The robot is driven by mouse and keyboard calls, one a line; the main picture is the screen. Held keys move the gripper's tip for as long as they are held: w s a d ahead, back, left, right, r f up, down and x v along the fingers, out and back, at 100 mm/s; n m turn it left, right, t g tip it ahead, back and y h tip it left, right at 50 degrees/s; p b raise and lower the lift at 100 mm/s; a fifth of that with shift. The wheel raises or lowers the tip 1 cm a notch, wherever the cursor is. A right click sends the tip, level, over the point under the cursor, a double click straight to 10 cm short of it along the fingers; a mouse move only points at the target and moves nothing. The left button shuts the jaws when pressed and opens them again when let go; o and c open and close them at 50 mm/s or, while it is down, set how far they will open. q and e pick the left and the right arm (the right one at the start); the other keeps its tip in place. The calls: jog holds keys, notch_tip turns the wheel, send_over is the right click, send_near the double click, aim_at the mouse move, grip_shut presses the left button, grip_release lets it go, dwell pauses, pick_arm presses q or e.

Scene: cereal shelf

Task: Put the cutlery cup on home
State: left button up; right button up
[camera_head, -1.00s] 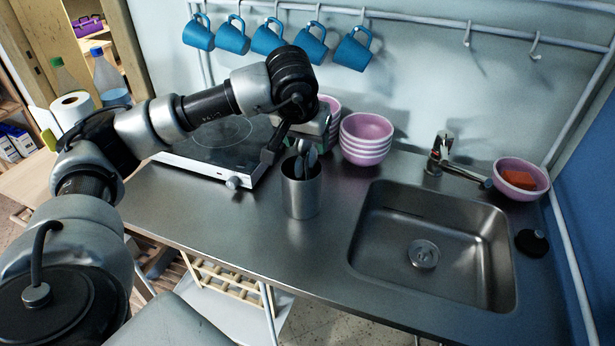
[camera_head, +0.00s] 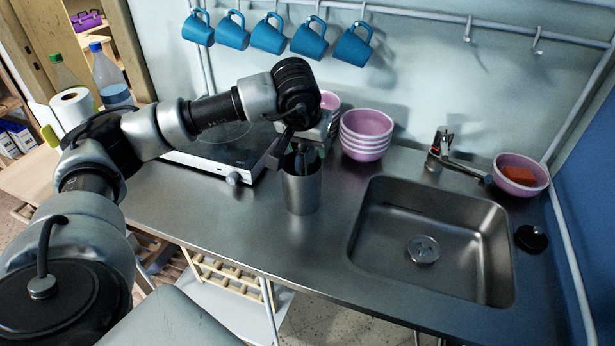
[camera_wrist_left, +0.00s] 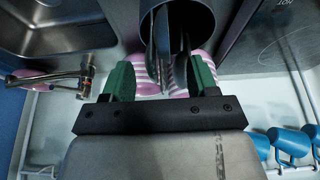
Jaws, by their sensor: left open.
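The cutlery cup (camera_head: 301,192) is a plain metal cylinder standing upright on the steel counter, left of the sink, with dark-looking cutlery (camera_head: 300,163) poking out of its top. My left gripper (camera_head: 301,150) is at the cup's far side, close to its rim and the cutlery. In the left wrist view the gripper (camera_wrist_left: 160,78) is open, its two green fingers apart. The cup (camera_wrist_left: 178,12) and cutlery handles show just ahead of and partly between the fingers; contact cannot be told. No spot marked home can be made out. My right gripper is not in view.
Stacked pink bowls (camera_head: 366,135) stand close behind the cup to the right. A hotplate (camera_head: 215,158) lies to the left, a sink (camera_head: 425,245) to the right. Blue mugs (camera_head: 268,38) hang above. The counter in front of the cup is clear.

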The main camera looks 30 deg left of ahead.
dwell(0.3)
pick_arm(q)
grip_shut()
dwell(0.5)
